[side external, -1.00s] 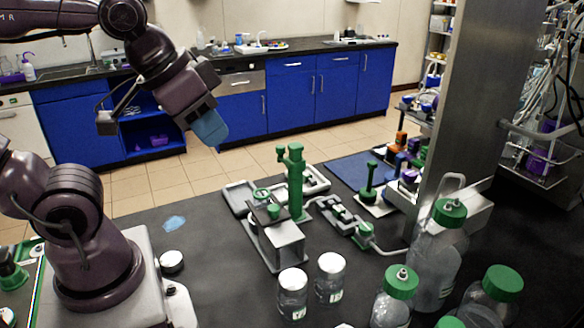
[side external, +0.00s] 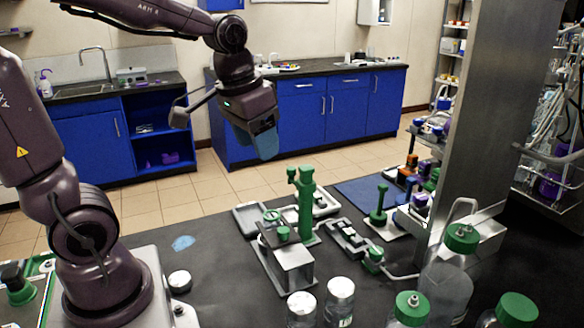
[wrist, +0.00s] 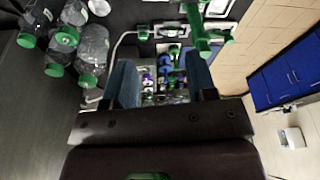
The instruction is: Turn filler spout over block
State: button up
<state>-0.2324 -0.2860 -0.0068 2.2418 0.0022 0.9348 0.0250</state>
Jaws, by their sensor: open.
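The green filler (side external: 305,212) stands upright on the black table, a tall post with a short side spout (side external: 292,174) near its top. In the wrist view the green post (wrist: 197,28) shows at the top edge, beyond the right finger. A silver metal block (side external: 290,265) with a green cap on top sits just in front of the post. The spout appears on the left side of the post; I cannot tell exactly what lies under it. My gripper (side external: 265,143), with blue fingers, is above and behind the filler, apart from it. In the wrist view my gripper (wrist: 160,82) is open and empty.
Clear bottles with green caps (side external: 461,238) stand at the front right, near a metal column (side external: 472,120). Two white-lidded jars (side external: 340,288) stand before the block. A connector row (side external: 350,238) and a blue mat (side external: 362,192) lie to the right. The table left of the block is mostly clear.

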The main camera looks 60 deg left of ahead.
jog(key=w+a+f+g, duration=0.2)
jog(key=w+a+f, duration=0.1)
jog(key=w+a, duration=0.55)
jog(key=m, duration=0.2)
send_near(291, 168)
jog(key=shift+g+h, duration=0.3)
jog(key=shift+g, duration=0.1)
jog(key=f, duration=0.9)
jog(key=shift+w+a+f, duration=0.1)
jog(key=shift+w+a, duration=0.1)
jog(key=shift+w, duration=0.15)
jog(key=shift+c, duration=0.2)
grip_shut()
